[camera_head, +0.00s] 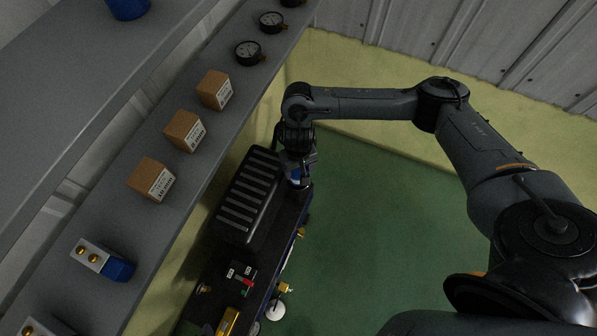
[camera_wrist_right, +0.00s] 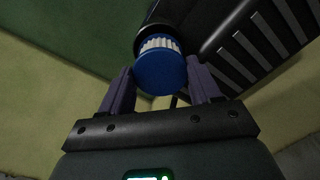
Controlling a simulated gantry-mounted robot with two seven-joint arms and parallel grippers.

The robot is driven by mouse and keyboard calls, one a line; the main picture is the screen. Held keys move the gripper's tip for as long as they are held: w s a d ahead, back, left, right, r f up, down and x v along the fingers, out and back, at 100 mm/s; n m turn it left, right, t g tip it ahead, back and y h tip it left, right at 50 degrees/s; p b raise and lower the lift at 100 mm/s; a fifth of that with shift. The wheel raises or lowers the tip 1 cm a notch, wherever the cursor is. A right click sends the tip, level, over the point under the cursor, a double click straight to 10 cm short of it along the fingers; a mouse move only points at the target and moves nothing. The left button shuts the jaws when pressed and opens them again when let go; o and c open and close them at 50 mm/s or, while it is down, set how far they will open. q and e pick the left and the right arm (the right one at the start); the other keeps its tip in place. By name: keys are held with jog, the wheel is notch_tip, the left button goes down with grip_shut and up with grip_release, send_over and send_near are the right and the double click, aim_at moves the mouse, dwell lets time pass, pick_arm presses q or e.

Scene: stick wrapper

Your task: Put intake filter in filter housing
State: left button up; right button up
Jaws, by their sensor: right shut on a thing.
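The intake filter has a blue round cap and white pleats (camera_wrist_right: 160,70). A bit of its blue shows in the head view (camera_head: 296,174). My right gripper (camera_wrist_right: 160,86) is shut on the filter, with one finger on each side of the blue cap. The black round filter housing (camera_wrist_right: 166,16) is right beyond the filter in the wrist view. The white pleats show between the cap and the housing's rim; the filter's far end is hidden, seemingly inside the housing. In the head view my right gripper (camera_head: 299,168) hides most of both. My left gripper is not in view.
A black ribbed machine cover (camera_head: 247,195) lies beside the housing. A grey shelf (camera_head: 60,228) on the left holds cardboard boxes (camera_head: 185,131), gauges (camera_head: 249,52) and a blue-ended part (camera_head: 118,269). Green floor (camera_head: 375,230) is clear to the right.

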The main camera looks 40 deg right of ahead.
aim_at(299, 171)
notch_tip(299, 171, down, 4)
jog(key=b, duration=0.3)
jog(key=o, duration=1.1)
jog(key=shift+o, duration=0.2)
